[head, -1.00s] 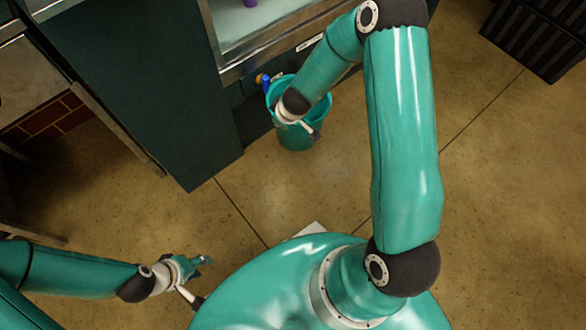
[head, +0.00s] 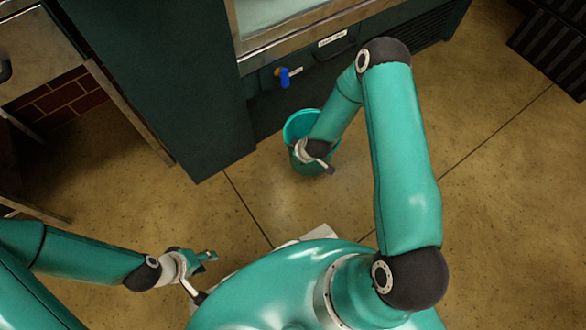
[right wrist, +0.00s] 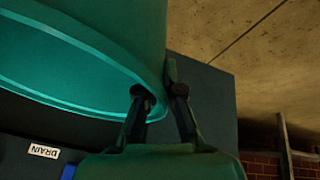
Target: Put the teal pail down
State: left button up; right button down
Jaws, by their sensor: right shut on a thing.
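The teal pail (head: 291,124) is in front of the dark green cabinet in the head view, with its mouth facing up. My right gripper (right wrist: 157,85) is shut on the pail's rim, with one finger on each side of the wall. The pail (right wrist: 110,35) fills the upper left of the right wrist view. My right forearm and wrist cover part of it in the head view. I cannot tell whether its base touches the floor. My left gripper (head: 205,258) is low at the left, away from the pail; its finger gap is unclear.
A blue drain valve (head: 284,77) sticks out of the cabinet (head: 165,85) just above the pail. A DRAIN label (right wrist: 43,151) shows in the right wrist view. A black crate (head: 550,45) stands at the far right. The tan floor (head: 480,200) around the pail is clear.

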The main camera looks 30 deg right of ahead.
notch_tip(320, 180, down, 7)
jog(key=b, duration=0.2)
dwell(0.4)
jog(key=c, duration=1.3)
grip_release()
jog(key=p+v, duration=0.4)
jog(key=v, duration=0.8)
jog(key=s+a+r+m+g+y, duration=0.1)
jog(key=s+a+m, duration=0.1)
jog(key=s+a, duration=0.2)
jog(key=s+a+r+m+g+y, duration=0.1)
jog(key=s+a+r+m+g, duration=0.1)
jog(key=s+a+m, duration=0.1)
jog(key=s+a+r+m+g+y, duration=0.1)
jog(key=s+a+m, duration=0.1)
jog(key=s+a, duration=0.4)
jog(key=shift+a+r+m+y, duration=0.15)
jog(key=shift+a+m+y, duration=0.2)
jog(key=shift+a, duration=0.25)
